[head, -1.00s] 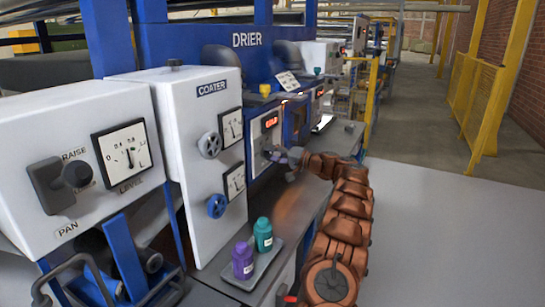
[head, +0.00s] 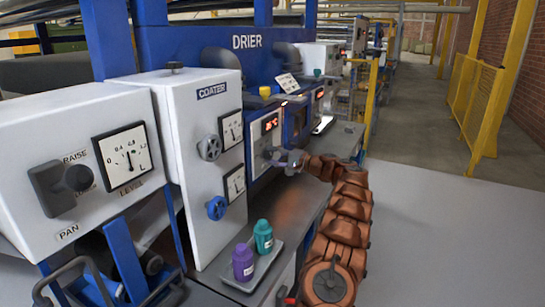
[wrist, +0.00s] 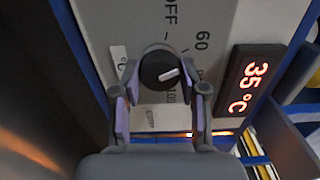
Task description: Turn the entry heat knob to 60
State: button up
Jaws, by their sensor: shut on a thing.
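The entry heat knob (wrist: 156,66) is a round black knob with a white pointer mark, on a pale panel in the wrist view. Its pointer is turned to the right in that view, on the side of the printed 60. My gripper (wrist: 163,82) has one finger on each side of the knob and is shut on it. The red display (wrist: 249,82) beside it reads 35°C. In the head view my gripper (head: 275,157) is at the heater panel (head: 257,136) below the lit display (head: 270,123), and it largely hides the knob.
The white coater cabinet (head: 205,115) with handwheels stands left of my gripper. A purple bottle (head: 243,264) and a teal bottle (head: 263,237) stand on a tray (head: 236,284) on the grey ledge below. Open floor (head: 450,230) lies to the right.

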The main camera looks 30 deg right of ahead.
jog(key=o, duration=1.1)
jog(key=shift+o, duration=0.2)
jog(key=v, duration=1.2)
jog(key=shift+f, duration=0.1)
